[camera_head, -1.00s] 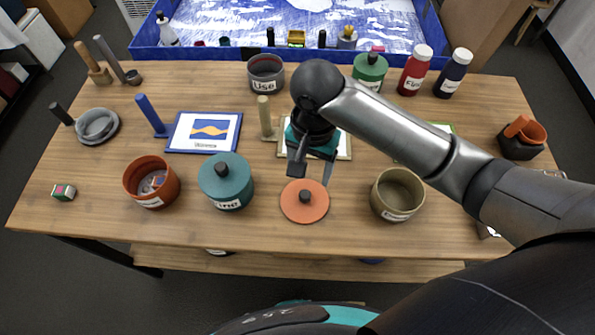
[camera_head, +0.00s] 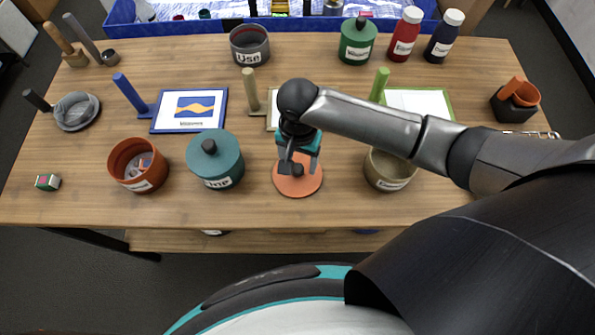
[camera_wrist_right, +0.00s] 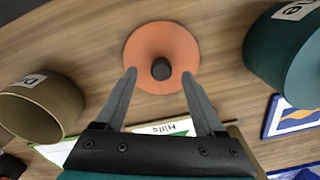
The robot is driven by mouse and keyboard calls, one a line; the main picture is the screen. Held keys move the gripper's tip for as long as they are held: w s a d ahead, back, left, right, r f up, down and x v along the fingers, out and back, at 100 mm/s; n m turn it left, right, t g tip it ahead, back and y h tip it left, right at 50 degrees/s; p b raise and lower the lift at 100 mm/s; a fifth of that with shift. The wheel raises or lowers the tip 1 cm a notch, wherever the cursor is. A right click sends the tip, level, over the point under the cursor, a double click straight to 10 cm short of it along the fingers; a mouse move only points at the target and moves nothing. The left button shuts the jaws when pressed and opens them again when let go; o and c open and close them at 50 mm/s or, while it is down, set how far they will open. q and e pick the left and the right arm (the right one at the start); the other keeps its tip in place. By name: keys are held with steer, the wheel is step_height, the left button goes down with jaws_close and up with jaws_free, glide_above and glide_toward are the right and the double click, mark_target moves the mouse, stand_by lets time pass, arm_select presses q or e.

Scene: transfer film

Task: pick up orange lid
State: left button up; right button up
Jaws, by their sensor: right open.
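The orange lid (camera_head: 298,182) lies flat on the wooden table, a round disc with a dark knob in its middle. It also shows in the right wrist view (camera_wrist_right: 148,42). My right gripper (camera_head: 298,168) is open and points down at the lid from above. In the wrist view its two fingers (camera_wrist_right: 159,72) stand apart, with the dark knob (camera_wrist_right: 161,69) between their tips. My left gripper is not in view.
A teal lidded pot (camera_head: 222,165) stands left of the lid and an open tan pot (camera_head: 388,174) right of it. An orange open pot (camera_head: 125,157) stands farther left. The table's front is clear.

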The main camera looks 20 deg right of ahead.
mark_target(298, 167)
steer(key=shift+w+f, duration=0.1)
steer(key=shift+f, duration=1.8)
steer(key=shift+c, duration=0.4)
jaws_close()
